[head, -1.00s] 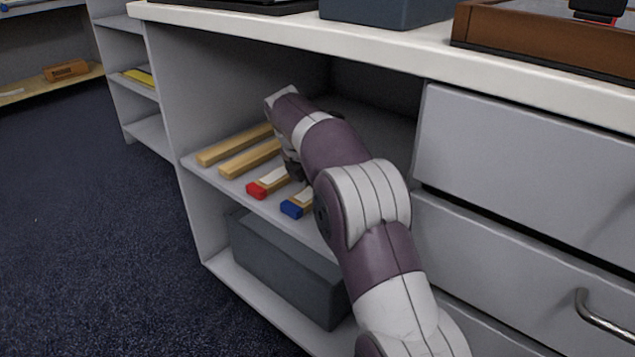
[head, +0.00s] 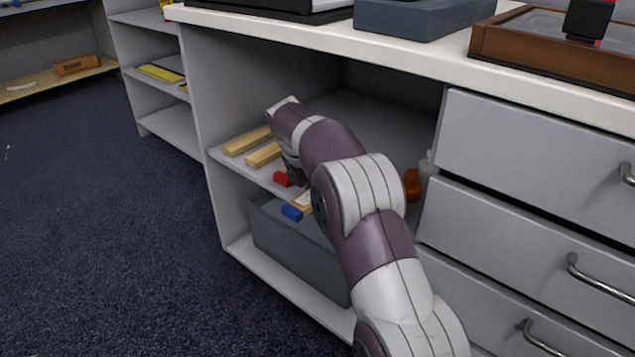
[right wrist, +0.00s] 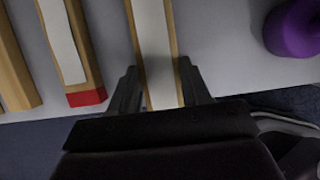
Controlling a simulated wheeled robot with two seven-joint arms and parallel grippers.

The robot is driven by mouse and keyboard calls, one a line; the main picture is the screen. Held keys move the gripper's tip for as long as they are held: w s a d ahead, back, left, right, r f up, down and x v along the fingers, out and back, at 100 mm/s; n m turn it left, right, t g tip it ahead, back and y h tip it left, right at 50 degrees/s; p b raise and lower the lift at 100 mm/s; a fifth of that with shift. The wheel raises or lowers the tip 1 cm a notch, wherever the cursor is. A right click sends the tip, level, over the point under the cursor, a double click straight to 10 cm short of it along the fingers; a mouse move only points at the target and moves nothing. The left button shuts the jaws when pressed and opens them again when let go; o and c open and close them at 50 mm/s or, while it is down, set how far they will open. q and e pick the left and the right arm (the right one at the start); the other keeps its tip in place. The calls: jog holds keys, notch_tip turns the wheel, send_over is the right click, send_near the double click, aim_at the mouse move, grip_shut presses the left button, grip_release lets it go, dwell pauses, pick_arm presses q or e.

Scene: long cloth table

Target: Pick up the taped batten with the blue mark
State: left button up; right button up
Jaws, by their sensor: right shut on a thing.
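The taped batten with the blue mark (head: 303,202) is a pale wood strip with a blue end, mostly hidden behind my right arm in the head view. Its blue end juts past the shelf's front edge. In the right wrist view the batten (right wrist: 152,35), with white tape along its top, lies between the fingers of my right gripper (right wrist: 157,80), which is shut on it. Its blue end is hidden there by the gripper body. A red-ended taped batten (right wrist: 68,45) lies to the left. My left gripper is not in view.
Two plain battens (head: 247,140) lie farther left on the shelf (head: 228,160). A purple object (right wrist: 295,28) stands right of the held batten. A grey bin (head: 275,240) sits below.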

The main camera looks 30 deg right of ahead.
jog(key=shift+s+a, duration=0.1)
jog(key=o, duration=1.2)
jog(key=shift+r, duration=0.1)
jog(key=p+v, duration=0.8)
jog(key=v, duration=0.4)
jog(key=shift+r, duration=0.2)
jog(key=shift+p, duration=0.3)
